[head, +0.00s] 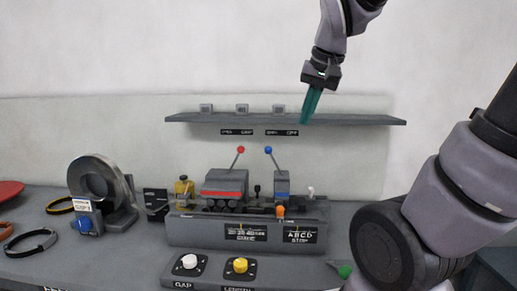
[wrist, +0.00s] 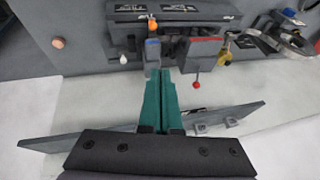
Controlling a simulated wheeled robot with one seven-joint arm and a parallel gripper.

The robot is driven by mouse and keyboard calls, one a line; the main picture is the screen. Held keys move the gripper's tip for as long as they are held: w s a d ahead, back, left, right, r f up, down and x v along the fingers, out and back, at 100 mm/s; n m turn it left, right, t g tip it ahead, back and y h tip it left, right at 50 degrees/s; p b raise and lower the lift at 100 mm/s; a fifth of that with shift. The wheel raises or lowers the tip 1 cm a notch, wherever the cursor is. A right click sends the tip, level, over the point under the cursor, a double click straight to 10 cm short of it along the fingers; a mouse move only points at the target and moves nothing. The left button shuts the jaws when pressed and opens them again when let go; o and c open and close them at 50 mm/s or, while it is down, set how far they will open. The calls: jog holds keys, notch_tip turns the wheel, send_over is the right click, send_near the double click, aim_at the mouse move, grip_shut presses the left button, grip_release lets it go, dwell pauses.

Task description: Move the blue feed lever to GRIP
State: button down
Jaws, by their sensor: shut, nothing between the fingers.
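The blue feed lever, with a round blue knob (head: 268,150), stands on a blue-grey block (head: 282,183) on the grey machine. Its rod leans up and to the left in the head view. My gripper (head: 306,118) has green fingers, shut and empty, pointing down in front of the shelf, above and right of the blue knob and apart from it. In the wrist view my shut fingers (wrist: 160,76) point toward the lever block (wrist: 152,54), and the blue knob cannot be made out. A small dark label (head: 282,133) sits above the lever, its words too small to read surely.
A red-knobbed lever (head: 240,150) stands just left of the blue one. A grey shelf (head: 355,119) runs behind and above the levers. An orange knob (head: 280,211), white button (head: 189,262) and yellow button (head: 240,265) are lower down. A coil (head: 98,182) stands left.

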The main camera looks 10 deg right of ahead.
jog(key=w+a+f+h, duration=0.4)
jog(key=w+a, duration=0.4)
jog(key=w, duration=0.4)
jog(key=w+a+f+n+h, duration=0.1)
jog(key=w+a+f+h, duration=0.3)
jog(key=w+a, duration=0.3)
jog(key=w, duration=0.5)
jog(key=shift+w+a+g, duration=0.15)
jog(key=shift+a+g, duration=0.25)
jog(key=shift+f, duration=0.1)
jog(key=w+d+f, duration=0.3)
jog(key=d+f, duration=0.4)
jog(key=d, duration=0.2)
jog(key=shift+w+d+r, duration=0.1)
jog(key=shift+d, duration=0.05)
